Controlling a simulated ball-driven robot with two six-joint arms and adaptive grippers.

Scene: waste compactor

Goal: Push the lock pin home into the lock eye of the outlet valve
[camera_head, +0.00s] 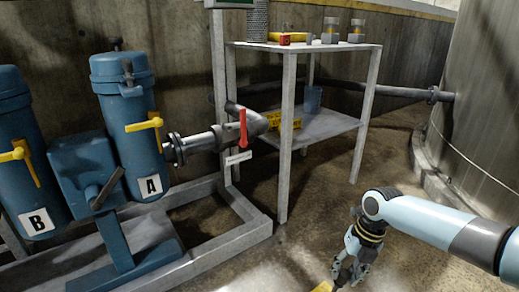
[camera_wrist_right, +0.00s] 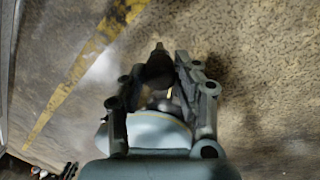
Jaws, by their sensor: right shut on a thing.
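The outlet valve, with a red lever (camera_head: 243,128), sits on the grey pipe (camera_head: 205,140) right of blue canister A. The lever stands upright; a small white tag (camera_head: 238,158) is below it. I cannot make out the lock eye at this size. My right gripper (camera_head: 345,272) is low at the bottom right, pointing down over the floor, well apart from the valve. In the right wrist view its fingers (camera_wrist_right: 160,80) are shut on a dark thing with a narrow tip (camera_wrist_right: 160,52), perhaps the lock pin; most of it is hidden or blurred. My left gripper is not in view.
Blue canisters A (camera_head: 128,100) and B (camera_head: 25,160) stand at the left on a grey frame (camera_head: 235,236). A metal shelf table (camera_head: 330,50) stands behind the valve. A large tank (camera_head: 485,100) is at the right.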

